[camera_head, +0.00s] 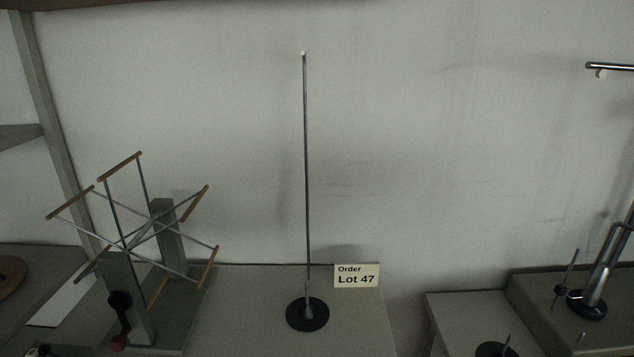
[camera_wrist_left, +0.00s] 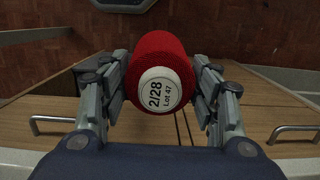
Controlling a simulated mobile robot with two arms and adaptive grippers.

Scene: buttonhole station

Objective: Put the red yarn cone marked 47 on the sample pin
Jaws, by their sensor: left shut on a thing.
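In the left wrist view my left gripper (camera_wrist_left: 160,98) is shut on the red yarn cone (camera_wrist_left: 160,50), with a finger on each side. The cone's round white end label (camera_wrist_left: 158,91) faces the camera and reads "2/28 Lot 47". In the head view a black round base (camera_head: 307,315) with a short upright pin (camera_head: 307,294) stands on the grey table, beside the order card (camera_head: 357,275) reading "Lot 47". The pin is bare. Neither gripper shows in the head view.
A tall thin rod (camera_head: 306,160) rises just behind the pin. A yarn reel with wooden-tipped arms (camera_head: 130,245) stands to the left. Another black base (camera_head: 495,349) and a metal stand (camera_head: 600,280) are at right. In the wrist view, wooden drawers (camera_wrist_left: 60,108) lie below.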

